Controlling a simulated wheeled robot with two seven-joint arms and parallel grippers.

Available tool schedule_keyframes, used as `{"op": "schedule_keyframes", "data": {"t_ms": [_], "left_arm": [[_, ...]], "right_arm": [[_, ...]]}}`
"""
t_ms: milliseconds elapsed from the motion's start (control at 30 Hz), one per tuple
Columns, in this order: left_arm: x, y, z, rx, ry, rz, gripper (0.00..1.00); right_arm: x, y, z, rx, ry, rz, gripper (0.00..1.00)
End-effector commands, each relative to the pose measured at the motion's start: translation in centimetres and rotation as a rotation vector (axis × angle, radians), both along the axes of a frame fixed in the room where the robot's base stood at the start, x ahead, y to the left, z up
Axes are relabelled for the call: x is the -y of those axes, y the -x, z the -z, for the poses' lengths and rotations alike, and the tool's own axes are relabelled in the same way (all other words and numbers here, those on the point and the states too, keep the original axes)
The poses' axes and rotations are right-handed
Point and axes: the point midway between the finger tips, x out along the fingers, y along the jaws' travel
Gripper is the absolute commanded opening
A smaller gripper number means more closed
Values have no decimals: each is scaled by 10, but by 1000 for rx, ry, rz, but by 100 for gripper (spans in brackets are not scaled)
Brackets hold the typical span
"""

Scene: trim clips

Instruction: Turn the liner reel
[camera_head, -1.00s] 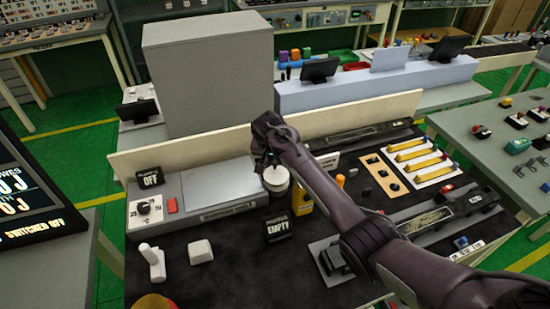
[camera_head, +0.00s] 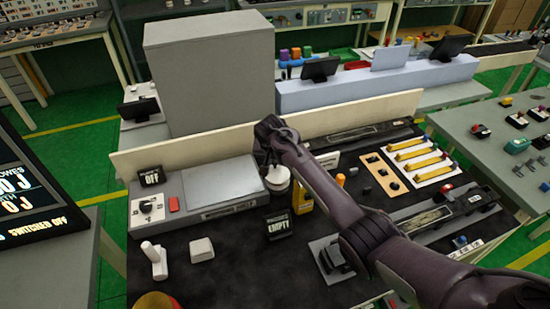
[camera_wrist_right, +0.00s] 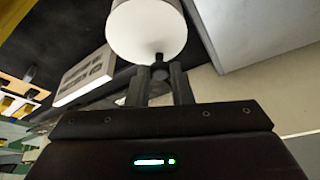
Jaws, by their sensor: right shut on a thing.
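The white liner reel (camera_head: 277,178) stands on the dark bench just right of the grey flat-topped machine. In the right wrist view the reel (camera_wrist_right: 147,30) is a white drum with a small dark knob (camera_wrist_right: 159,68) at its near side. My right gripper (camera_head: 268,160) reaches over the reel from the right. In the right wrist view its two fingers (camera_wrist_right: 160,74) are shut on the dark knob. The arm hides part of the reel in the head view. My left gripper is not in view.
A sign reading EMPTY (camera_head: 279,224) stands in front of the reel. A yellow part (camera_head: 302,198) is close on its right. The grey machine (camera_head: 222,183) with an OFF sign (camera_head: 151,176) is on the left. A low cream wall (camera_head: 190,152) runs behind.

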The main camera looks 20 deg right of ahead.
Motion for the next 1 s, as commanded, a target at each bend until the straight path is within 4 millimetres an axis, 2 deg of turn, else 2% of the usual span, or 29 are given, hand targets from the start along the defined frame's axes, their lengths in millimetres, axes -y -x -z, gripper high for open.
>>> {"op": "schedule_keyframes", "data": {"t_ms": [33, 100, 400, 433, 567, 867, 1000], "left_arm": [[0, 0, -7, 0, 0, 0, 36], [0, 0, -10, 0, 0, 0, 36], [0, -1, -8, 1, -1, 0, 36], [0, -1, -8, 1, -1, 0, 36], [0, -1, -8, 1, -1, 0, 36], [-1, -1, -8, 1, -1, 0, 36], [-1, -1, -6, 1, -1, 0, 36]], "right_arm": [[-1, 1, -4, 0, -1, -29, 0], [-2, 0, -3, 1, -1, -64, 0], [-2, 0, -1, 2, 0, -83, 0], [-2, 0, -1, 2, 0, -82, 22], [-2, 0, -1, 2, 0, -82, 39], [-2, 0, -1, 2, 0, -82, 41], [-3, 3, -10, 4, -1, -81, 41]]}}
